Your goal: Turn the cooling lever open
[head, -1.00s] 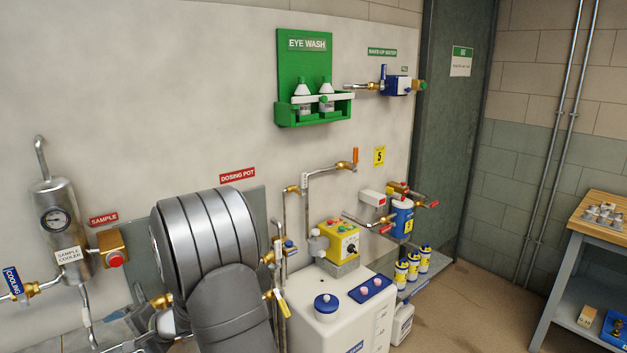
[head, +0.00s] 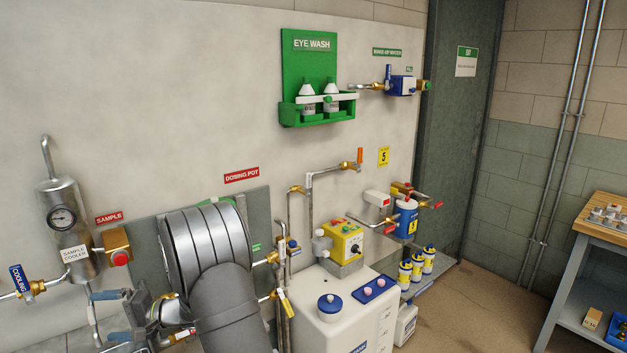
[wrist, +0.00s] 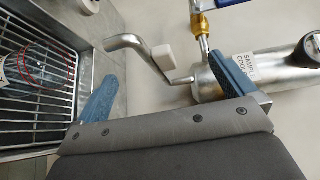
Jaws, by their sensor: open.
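The cooling lever (head: 21,280) is a blue handle marked COOLING at the far left of the head view, set steeply across its pipe by a brass valve body (head: 37,287). In the wrist view, part of a blue handle (wrist: 232,3) shows at the top edge, above a brass fitting (wrist: 201,24); most of it is cut off. My gripper (head: 112,317) is to the right of the lever and below it, apart from it. Its blue fingers are spread in the wrist view (wrist: 168,82), with nothing held between them.
The steel sample cooler (head: 66,225) stands between lever and dosing pot sign (head: 241,175), with a gauge. A brass sample valve (head: 118,245) with red button is above my gripper. The wrist view shows a bent pipe (wrist: 150,58) and a basin with a grating (wrist: 50,75).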

